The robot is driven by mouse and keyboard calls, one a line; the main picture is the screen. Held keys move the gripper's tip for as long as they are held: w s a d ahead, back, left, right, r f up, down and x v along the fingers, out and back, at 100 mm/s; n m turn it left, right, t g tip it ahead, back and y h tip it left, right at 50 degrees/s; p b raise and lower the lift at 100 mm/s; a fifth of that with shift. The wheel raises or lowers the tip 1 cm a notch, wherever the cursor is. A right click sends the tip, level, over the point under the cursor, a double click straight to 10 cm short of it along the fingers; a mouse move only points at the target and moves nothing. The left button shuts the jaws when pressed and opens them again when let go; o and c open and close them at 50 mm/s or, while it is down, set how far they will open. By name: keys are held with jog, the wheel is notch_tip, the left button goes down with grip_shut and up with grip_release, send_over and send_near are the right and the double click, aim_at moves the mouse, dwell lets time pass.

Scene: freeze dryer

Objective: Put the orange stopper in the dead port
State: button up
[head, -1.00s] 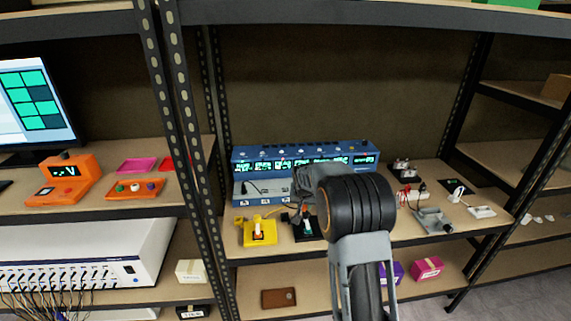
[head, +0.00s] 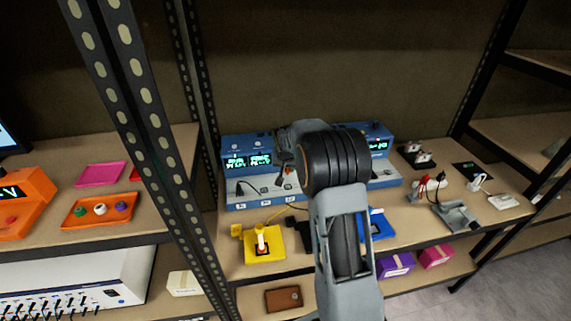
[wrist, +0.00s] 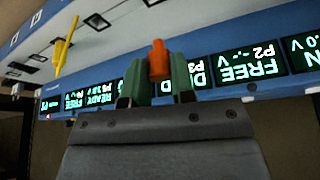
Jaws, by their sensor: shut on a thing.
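My gripper (wrist: 157,82) is shut on the orange stopper (wrist: 158,58), which stands up between its green fingertips in the wrist view. In the head view, my gripper (head: 287,167) is in front of the blue freeze dryer (head: 238,200), and my wrist hides much of it. In the wrist view the dryer's displays appear upside down. One reads FREE P2 (wrist: 249,68), and one beside it, starting with D (wrist: 201,77), is partly hidden by the gripper. Another display, READY (wrist: 100,92), is on the other side. The stopper appears apart from the dryer; I cannot tell which port it faces.
A yellow block (head: 261,248) and a blue block (head: 378,229) stand on the shelf before the dryer. An orange tray (head: 82,221) with several small coloured pieces is at left. A perforated shelf post (head: 148,105) stands between. Grey fixtures (head: 455,214) are at right.

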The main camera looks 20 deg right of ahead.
jog(key=b, duration=0.3)
send_over(288, 186)
jog(key=s, duration=0.1)
jog(key=shift+a+f, duration=0.15)
jog(key=shift+f, duration=1.3)
jog(key=shift+a+f, duration=0.15)
jog(key=shift+f, duration=1.25)
jog(key=shift+s, duration=0.1)
jog(key=shift+b, duration=0.7)
jog(key=shift+s+f+b, duration=0.1)
jog(key=shift+f+b, duration=0.85)
jog(key=shift+f, duration=0.25)
jog(key=o, duration=1)
jog(key=shift+r, duration=0.15)
jog(key=v, duration=1.3)
jog(key=shift+s+a+r, duration=0.15)
jog(key=shift+r, duration=0.15)
